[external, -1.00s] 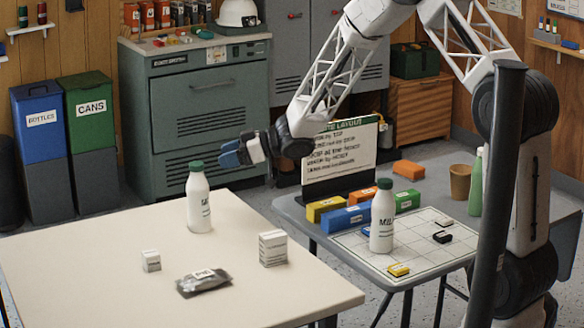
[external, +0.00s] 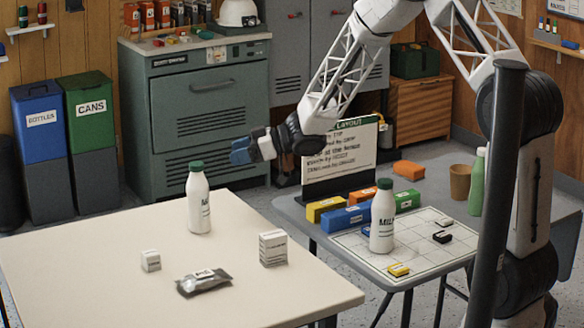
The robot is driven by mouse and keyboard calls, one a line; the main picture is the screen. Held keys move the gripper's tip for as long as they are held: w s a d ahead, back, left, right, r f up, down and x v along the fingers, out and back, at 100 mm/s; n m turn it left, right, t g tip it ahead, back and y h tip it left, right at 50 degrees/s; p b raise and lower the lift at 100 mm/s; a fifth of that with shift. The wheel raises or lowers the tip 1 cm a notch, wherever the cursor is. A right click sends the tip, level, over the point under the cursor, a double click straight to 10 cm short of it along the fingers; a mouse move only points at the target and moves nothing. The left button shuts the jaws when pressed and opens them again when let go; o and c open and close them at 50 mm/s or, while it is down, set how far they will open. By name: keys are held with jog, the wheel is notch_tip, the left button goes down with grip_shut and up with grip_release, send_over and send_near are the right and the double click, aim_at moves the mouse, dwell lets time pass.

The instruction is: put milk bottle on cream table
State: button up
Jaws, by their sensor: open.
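A white milk bottle (external: 383,222) with a green cap stands upright on the gridded board on the grey table (external: 462,190). A second white bottle (external: 198,205) with a green cap stands upright on the cream table (external: 90,250), near its far edge. My gripper (external: 238,151) has blue fingertips. It is open and empty, in the air beyond the far edge of the cream table, above and to the right of the second bottle. It is apart from both bottles.
The cream table also holds a small white box (external: 151,261), a larger white box (external: 273,248) and a grey packet (external: 204,282). Colored blocks, a sign (external: 340,155), a tan cup (external: 460,182) and a green bottle (external: 477,182) stand on the grey table. The cream table's left side is clear.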

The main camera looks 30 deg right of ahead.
jog(key=s+d+r+m+t+h, duration=0.35)
jog(key=d+r+h, duration=0.25)
jog(key=d+r, duration=0.4)
jog(key=s+d+r+m+h, duration=0.4)
jog(key=s+d+r+h, duration=0.3)
jog(key=s, duration=0.4)
jog(key=s+d+m+g, duration=0.1)
jog(key=s+g, duration=0.3)
jog(key=s, duration=1.3)
jog(key=s+d+m+g, duration=0.2)
jog(key=s+m+g, duration=0.1)
jog(key=s, duration=1.5)
jog(key=shift+d+r+g, duration=0.25)
jog(key=shift+d+g, duration=0.05)
jog(key=shift+g, duration=0.45)
